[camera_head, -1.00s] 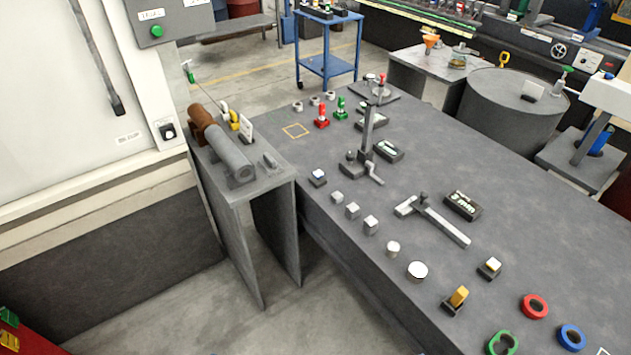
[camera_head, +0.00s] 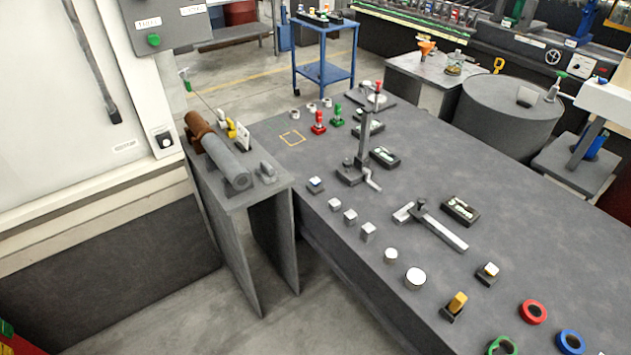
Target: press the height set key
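No key that I can read as the height set key shows; labels are too small to tell. An upright post gauge (camera_head: 364,135) with a base and crank stands on the grey bench (camera_head: 545,235). A dark box with a light face (camera_head: 384,157) lies beside it. A similar dark box (camera_head: 460,209) lies near a long flat caliper-like tool (camera_head: 438,229). Another small block with a white and yellow top (camera_head: 487,273) sits at the near side. Neither gripper is in view.
A narrow side table (camera_head: 262,198) with a grey and brown cylinder (camera_head: 222,155) stands left of the bench. Grey blocks line the bench's left edge. Red (camera_head: 533,311), blue (camera_head: 570,341) and green (camera_head: 503,346) rings lie at the near end. A blue cart (camera_head: 325,68) stands behind.

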